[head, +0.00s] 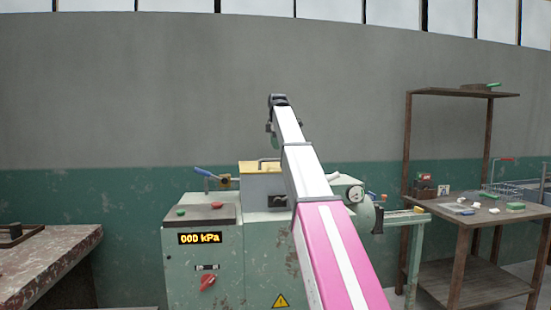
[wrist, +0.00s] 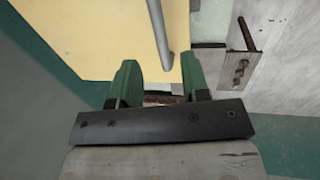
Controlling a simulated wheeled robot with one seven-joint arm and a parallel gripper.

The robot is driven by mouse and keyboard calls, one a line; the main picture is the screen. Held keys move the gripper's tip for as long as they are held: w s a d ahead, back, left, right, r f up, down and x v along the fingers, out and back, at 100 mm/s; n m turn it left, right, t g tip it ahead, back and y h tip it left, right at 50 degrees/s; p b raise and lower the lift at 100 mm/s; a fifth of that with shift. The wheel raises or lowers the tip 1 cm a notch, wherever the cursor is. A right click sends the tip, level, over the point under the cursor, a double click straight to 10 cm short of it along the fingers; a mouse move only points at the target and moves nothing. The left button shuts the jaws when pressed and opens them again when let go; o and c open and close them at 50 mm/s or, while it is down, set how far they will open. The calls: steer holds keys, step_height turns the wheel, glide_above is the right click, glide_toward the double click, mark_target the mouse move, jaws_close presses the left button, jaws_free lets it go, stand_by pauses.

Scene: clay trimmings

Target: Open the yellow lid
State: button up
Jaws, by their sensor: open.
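The yellow lid (head: 248,167) lies on top of the green machine in the head view and looks closed. It fills the upper left of the wrist view (wrist: 95,35) as a flat yellow panel. A grey metal bar handle (wrist: 158,28) runs along it, its lower end appearing between my fingertips. My gripper (wrist: 161,72) is open, with two green fingers either side of that handle end. I see no contact, and the depth between them is unclear.
The green machine (head: 203,258) carries a kPa display, a red knob and a blue-handled lever (head: 204,172) left of the lid. A stone-topped table (head: 45,255) stands at left. A wooden bench (head: 480,218) with small items stands at right. A wall rises behind.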

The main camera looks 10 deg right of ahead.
mark_target(271, 161)
steer(key=shift+w+f, duration=0.2)
steer(key=shift+f, duration=0.85)
steer(key=shift+w+f, duration=0.2)
steer(key=shift+f, duration=0.8)
steer(key=shift+w+f, duration=0.2)
steer(key=shift+f, duration=0.85)
jaws_close()
